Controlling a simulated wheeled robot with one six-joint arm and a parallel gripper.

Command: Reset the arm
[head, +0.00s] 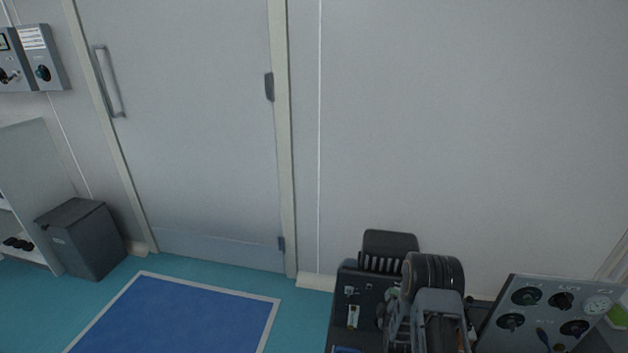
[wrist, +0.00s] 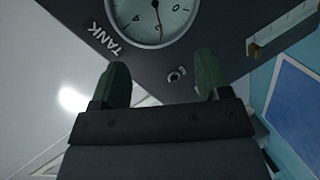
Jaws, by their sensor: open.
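My gripper (wrist: 161,78) shows in the wrist view with its two dark green fingers spread wide apart. Nothing is held between them. Beyond the fingertips is a dark panel (wrist: 185,40) with a round dial marked TANK (wrist: 155,18) and a small ring-like fitting (wrist: 177,74). The fingers look apart from the panel, but the distance is hard to judge. In the head view, what looks like my arm rises at the lower right, and the gripper's fingers cannot be made out there.
A sloped grey control panel (head: 535,318) with several dark knobs and a gauge (head: 598,304) stands at the lower right. A closed door (head: 190,130), a dark bin (head: 85,240) and wall boxes (head: 32,58) are at the left. The blue floor mat (head: 180,315) is clear.

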